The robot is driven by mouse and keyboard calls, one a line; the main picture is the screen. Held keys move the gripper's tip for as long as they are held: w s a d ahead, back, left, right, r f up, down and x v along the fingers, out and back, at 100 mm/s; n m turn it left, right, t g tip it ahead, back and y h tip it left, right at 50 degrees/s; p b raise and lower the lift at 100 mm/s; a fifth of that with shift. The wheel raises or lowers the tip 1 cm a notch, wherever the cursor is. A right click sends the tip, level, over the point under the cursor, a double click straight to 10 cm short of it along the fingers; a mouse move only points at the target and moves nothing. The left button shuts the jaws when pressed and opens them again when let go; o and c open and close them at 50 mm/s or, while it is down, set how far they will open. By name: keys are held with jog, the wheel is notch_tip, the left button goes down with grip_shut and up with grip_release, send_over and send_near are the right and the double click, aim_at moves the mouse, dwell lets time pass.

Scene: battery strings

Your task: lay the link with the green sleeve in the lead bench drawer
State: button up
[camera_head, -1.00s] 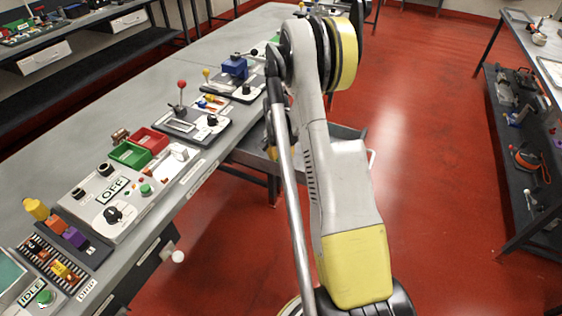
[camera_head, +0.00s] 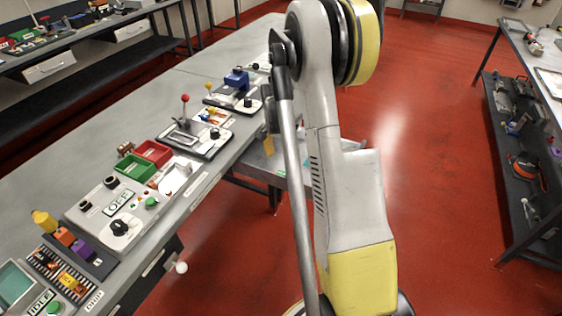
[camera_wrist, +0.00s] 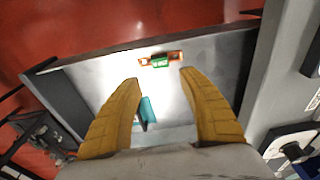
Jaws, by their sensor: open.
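The link with the green sleeve (camera_wrist: 160,60) shows copper-coloured ends and lies in the open drawer, close to its far wall in the wrist view. The drawer (camera_wrist: 85,77) is grey with a pale floor. It also shows pulled out from the bench in the head view (camera_head: 254,161), partly hidden by my arm. My gripper (camera_wrist: 160,78) has two yellow fingers spread wide above the drawer. Nothing is between them, and the link lies beyond the fingertips, apart from them. In the head view my arm mostly hides the gripper.
A teal item (camera_wrist: 148,110) lies in the drawer between the fingers' lines. The bench (camera_head: 150,115) carries a red-knobbed lever panel (camera_head: 190,138), green bin (camera_head: 133,167), red bin (camera_head: 153,152) and an OFF panel (camera_head: 117,203). A loaded shelf rack stands right; the red floor between is clear.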

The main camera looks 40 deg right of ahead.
jog(key=s+a+r+n+t, duration=0.2)
jog(key=s+a+r+n, duration=0.1)
jog(key=a+r, duration=0.6)
jog(key=s+a+r+n+t, duration=0.15)
jog(key=a+r+n, duration=0.25)
jog(key=a+r, duration=0.5)
jog(key=s+a+r+n+t+y, duration=0.1)
jog(key=s+a+r+n+t, duration=0.2)
jog(key=s+a, duration=0.9)
jog(key=s+n, duration=0.1)
jog(key=n, duration=0.2)
jog(key=shift+s+a+n, duration=0.15)
jog(key=shift+a+n, duration=0.15)
jog(key=shift+a, duration=0.1)
jog(key=shift+d, duration=0.1)
